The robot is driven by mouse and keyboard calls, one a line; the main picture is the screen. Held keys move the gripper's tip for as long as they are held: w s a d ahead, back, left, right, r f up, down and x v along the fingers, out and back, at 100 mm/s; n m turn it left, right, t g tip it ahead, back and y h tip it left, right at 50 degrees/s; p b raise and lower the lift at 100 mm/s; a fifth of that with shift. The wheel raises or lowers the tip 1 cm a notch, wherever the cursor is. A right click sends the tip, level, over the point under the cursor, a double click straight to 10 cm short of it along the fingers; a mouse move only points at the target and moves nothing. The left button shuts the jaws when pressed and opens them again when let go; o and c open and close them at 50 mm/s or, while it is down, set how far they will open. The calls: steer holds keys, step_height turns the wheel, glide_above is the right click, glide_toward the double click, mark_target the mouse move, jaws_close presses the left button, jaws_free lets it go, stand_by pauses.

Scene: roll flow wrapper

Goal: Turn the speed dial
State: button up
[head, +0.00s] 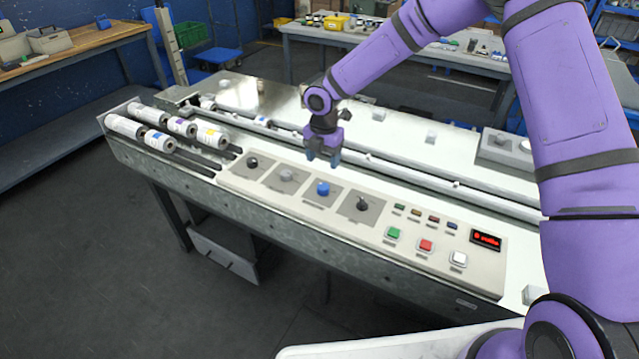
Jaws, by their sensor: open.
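The control panel (300,212) on the machine's front edge carries a row of dials on grey square plates. From left to right there is a black dial (252,162), a grey dial (286,175), a blue dial (322,187) and a black dial with a pointer-like knob (362,204). The labels are too small to read, so I cannot tell which is the speed dial. My gripper (322,160) is open and empty, pointing down above the panel's back edge, behind the blue dial and apart from it.
Green (393,233), red (426,245) and white (458,258) buttons sit right of the dials, with a red-lit display (486,240) beyond. Several rolls (160,141) lie at the machine's left end. A rail (400,166) runs behind the panel.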

mark_target(323, 186)
step_height(323, 186, down, 10)
steer(key=shift+f, duration=0.1)
stand_by(0.4)
steer(key=c, duration=0.9)
